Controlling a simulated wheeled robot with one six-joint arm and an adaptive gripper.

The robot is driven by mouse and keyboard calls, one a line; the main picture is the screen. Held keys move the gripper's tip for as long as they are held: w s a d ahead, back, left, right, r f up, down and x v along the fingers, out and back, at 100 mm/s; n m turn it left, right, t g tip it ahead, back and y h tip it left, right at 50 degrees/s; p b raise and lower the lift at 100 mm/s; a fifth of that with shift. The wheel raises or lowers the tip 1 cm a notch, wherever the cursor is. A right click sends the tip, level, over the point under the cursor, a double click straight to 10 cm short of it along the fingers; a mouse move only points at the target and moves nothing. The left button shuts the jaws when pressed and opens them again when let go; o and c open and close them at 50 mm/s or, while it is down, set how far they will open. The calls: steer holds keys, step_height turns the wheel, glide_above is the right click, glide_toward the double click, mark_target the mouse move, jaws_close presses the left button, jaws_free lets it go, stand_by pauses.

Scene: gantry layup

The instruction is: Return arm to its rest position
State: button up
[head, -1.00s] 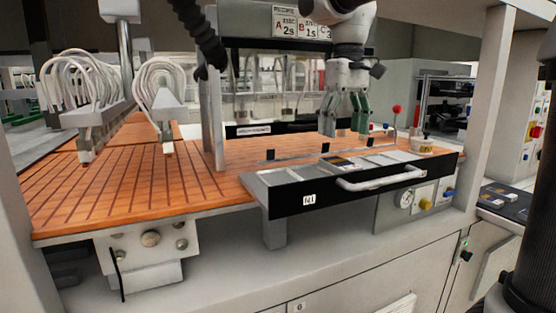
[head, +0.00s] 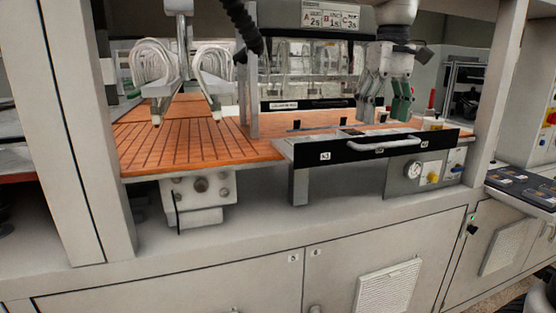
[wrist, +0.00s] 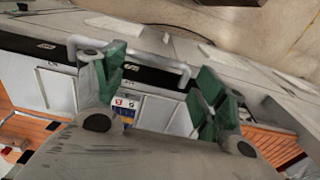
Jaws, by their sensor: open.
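My gripper (head: 384,106) hangs fingers-down above the right part of the tray in the head view. Its green-padded fingers stand apart with nothing between them. The wrist view also shows my gripper (wrist: 160,85) open, over the tray with the white handle (wrist: 183,75). In the head view the shallow black-fronted tray (head: 345,153) with a white bar handle (head: 383,145) lies at the front edge of the orange slotted table (head: 190,150). The tray's inside is mostly hidden by its front at this angle.
Two heads with white looped hoses (head: 155,75) hang over the table's left. Behind my gripper is a clear-fronted cabinet with a sign (head: 331,16). A small white tub (head: 434,124) sits at the tray's right. Grey posts (head: 495,85) flank the bay. A gauge panel (head: 425,172) is below.

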steer(key=s+d+f+m+t, duration=0.1)
steer(key=s+d+f+t, duration=0.1)
steer(key=s+d+f, duration=0.5)
steer(key=s+d+f+m+t, duration=0.2)
steer(key=s+d+f, duration=0.5)
steer(key=s, duration=0.4)
